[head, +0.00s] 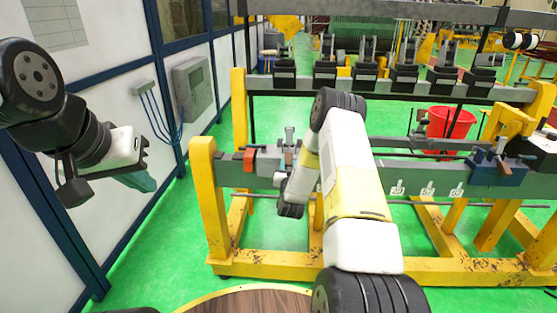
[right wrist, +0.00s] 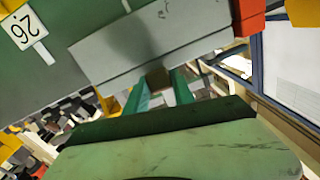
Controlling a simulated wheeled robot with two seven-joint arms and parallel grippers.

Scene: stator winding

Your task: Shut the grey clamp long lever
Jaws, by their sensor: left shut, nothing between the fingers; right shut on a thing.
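The grey clamp (head: 289,140) stands near the left end of the green beam, next to a red block. My right arm partly covers it in the head view. In the right wrist view, my right gripper (right wrist: 160,88) has its two green fingers around a narrow brown and grey piece, which looks like the end of the long lever (right wrist: 157,79), just below a grey block (right wrist: 150,42). The lever's full length and angle are hidden. My left gripper (head: 139,181) is shut and empty, out at the left in front of the white wall, far from the clamp.
The yellow frame (head: 208,195) carries the green beam (head: 420,173) with numbered tags. A blue clamp (head: 497,168) is at its right end. A row of black holders (head: 325,75) stands behind, with a red bucket (head: 449,121). A round wooden top (head: 245,303) is at the front. Open green floor lies left.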

